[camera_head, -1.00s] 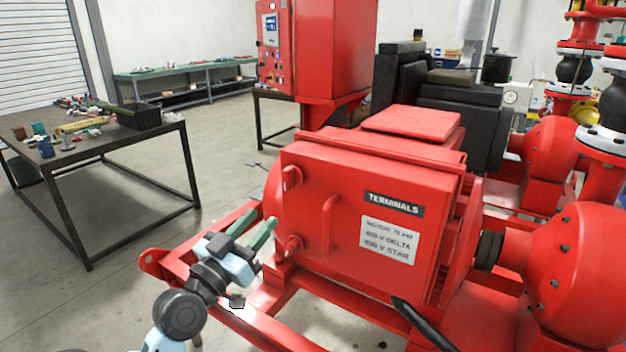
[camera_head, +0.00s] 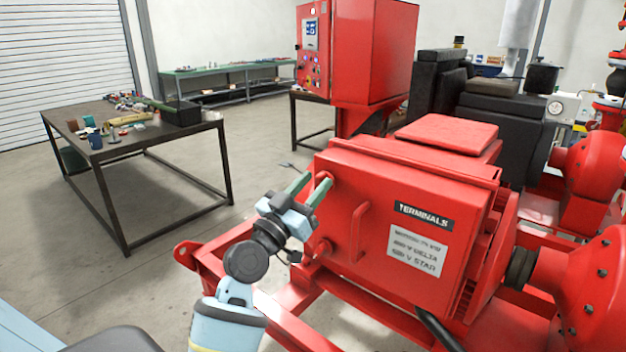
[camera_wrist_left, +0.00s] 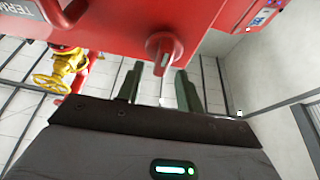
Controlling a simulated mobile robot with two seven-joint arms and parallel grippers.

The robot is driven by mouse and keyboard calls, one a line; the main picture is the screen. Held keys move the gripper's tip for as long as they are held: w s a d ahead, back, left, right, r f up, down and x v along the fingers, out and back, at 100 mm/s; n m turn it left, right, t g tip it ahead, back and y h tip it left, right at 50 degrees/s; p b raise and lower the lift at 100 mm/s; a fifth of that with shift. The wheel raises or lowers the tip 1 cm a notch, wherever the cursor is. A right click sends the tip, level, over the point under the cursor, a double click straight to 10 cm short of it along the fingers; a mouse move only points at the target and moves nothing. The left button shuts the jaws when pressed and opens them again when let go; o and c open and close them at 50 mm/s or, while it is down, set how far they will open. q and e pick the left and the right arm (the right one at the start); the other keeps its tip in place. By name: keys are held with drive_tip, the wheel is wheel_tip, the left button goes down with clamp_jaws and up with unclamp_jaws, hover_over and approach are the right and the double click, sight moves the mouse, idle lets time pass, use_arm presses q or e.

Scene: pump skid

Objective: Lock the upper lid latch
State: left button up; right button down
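The red terminal box (camera_head: 345,175) has a flat lid with a "TERMINALS" label, a bar handle (camera_head: 359,232) and two red latches on its left side. The upper latch (camera_head: 323,181) is near the lid's top left corner; the lower latch (camera_head: 321,248) is below it. My left gripper (camera_head: 308,189) is open at the upper latch, with its green fingers apart. In the left wrist view, a red latch (camera_wrist_left: 162,50), seemingly the upper one, shows between and just beyond the open fingertips (camera_wrist_left: 159,72). Contact cannot be told. My right gripper is out of view.
The red skid frame (camera_head: 212,254) runs below the box. A red pump (camera_head: 590,290) stands to the right. A dark table (camera_head: 180,145) with small parts and a red control cabinet (camera_head: 365,50) stand behind. Floor between table and skid is mostly clear.

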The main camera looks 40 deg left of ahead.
use_arm(q)
drive_tip(key=shift+w+r, duration=0.25)
drive_tip(key=shift+w, duration=0.35)
drive_tip(key=shift+f, duration=0.1)
clamp_jaws()
drive_tip(key=shift+d, duration=0.1)
